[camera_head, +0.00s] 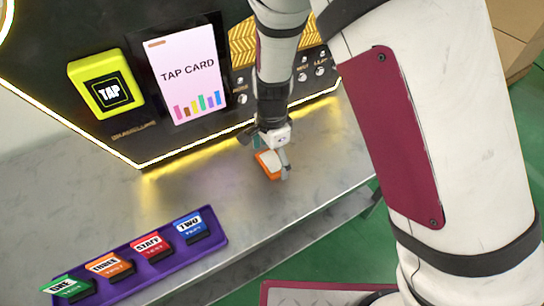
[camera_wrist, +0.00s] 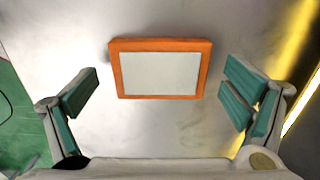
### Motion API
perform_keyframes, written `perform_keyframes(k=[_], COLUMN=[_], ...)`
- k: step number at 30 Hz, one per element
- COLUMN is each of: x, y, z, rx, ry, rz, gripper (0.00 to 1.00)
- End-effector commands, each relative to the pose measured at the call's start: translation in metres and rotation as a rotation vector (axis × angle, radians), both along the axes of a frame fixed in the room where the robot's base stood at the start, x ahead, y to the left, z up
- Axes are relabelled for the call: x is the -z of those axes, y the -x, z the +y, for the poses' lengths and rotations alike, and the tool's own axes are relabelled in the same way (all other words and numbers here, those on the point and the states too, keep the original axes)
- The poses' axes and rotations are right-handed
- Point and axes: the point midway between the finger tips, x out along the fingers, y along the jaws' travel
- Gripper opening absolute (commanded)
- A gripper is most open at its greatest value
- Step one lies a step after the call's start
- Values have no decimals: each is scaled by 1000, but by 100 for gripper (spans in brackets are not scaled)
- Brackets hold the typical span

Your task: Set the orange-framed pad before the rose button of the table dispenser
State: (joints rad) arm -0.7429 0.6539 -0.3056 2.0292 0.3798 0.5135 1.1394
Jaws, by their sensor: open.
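The orange-framed pad (camera_head: 267,165) has a pale face and rests on the metal table in front of the dispenser. It also shows in the wrist view (camera_wrist: 160,41), flat, pale face towards the camera. My gripper (camera_head: 273,158) is over the pad, partly hiding it. In the wrist view its teal-padded fingers (camera_wrist: 160,95) are spread wide to the left and right of the pad, with clear gaps. The black table dispenser (camera_head: 130,148) stands behind.
A purple tray (camera_head: 220,243) with several coloured cards lies at the front left. A yellow TAP reader (camera_head: 107,85) and a TAP CARD screen (camera_head: 187,70) are on the dispenser. Bare table (camera_head: 225,180) lies around the pad. My arm hides the dispenser's right part.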

Motion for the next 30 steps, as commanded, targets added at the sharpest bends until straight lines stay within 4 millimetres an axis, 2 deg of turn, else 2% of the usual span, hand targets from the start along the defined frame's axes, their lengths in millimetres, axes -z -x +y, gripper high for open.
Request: perform_keyframes(k=[5,12,18,24,30], x=[-24,-75,-107,-120,-121], y=[0,0,0,0,0], z=[1,1,1,0,0], rx=[-1,-1,0,-1,0], ry=[-2,-3,-2,-1,-1], rz=[-3,-4,-2,-1,-1], gripper=[94,94,94,94,94])
